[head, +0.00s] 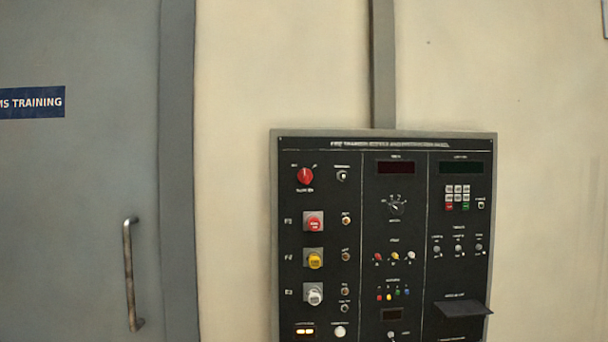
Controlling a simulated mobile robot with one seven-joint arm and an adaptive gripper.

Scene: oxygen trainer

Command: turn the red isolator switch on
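The red isolator switch (305,176) is a round red rotary knob at the upper left of a black control panel (360,235). A pale mark on the knob points roughly upward, and small labels sit above it on either side, too small to read. My gripper is not in the head view, so its place relative to the switch does not show.
Below the knob are red (313,222), yellow (315,259) and white (315,294) buttons. A small shelf (462,309) juts out at the panel's lower right. A grey door with a long handle (131,275) stands left. The wall between door and panel is bare.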

